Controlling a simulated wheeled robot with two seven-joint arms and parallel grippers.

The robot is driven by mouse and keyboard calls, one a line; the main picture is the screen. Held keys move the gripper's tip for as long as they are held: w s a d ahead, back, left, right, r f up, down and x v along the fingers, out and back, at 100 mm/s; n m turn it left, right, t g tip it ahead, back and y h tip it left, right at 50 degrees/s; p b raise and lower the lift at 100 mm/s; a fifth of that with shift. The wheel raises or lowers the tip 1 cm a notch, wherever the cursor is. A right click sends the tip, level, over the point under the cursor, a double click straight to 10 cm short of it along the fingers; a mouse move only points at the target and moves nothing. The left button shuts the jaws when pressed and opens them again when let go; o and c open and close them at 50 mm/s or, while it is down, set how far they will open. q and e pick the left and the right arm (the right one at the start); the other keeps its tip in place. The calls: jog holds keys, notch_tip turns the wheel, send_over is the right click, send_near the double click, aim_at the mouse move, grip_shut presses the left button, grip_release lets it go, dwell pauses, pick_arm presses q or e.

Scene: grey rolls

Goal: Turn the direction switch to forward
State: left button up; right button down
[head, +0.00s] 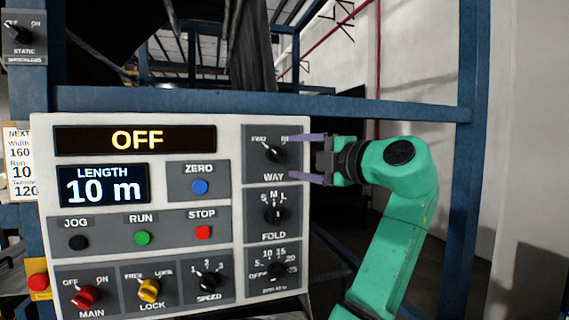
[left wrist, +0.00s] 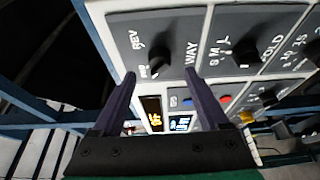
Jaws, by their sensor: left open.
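The direction switch, a black knob marked WAY (head: 274,152), sits at the panel's upper right between FWD and REV labels. Its pointer seems to lean up-left toward FWD. It also shows in the left wrist view (left wrist: 159,61), where the pale mark looks to be on the FWD side. My left gripper (head: 292,157) is open and empty, just right of the knob, one purple finger above its level and one below. In the left wrist view the fingertips (left wrist: 160,77) flank the knob's area; I see no contact. My right gripper is not in view.
The white control panel (head: 236,255) holds a FOLD knob (head: 274,213) just below, another dial (head: 275,270) under that, and several buttons and switches left. The display (head: 135,140) reads OFF. A blue frame beam (head: 390,107) runs above my gripper; a blue post (head: 467,200) stands right.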

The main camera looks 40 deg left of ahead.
pick_arm(q)
jog(key=b+v, duration=0.1)
jog(key=v, duration=0.8)
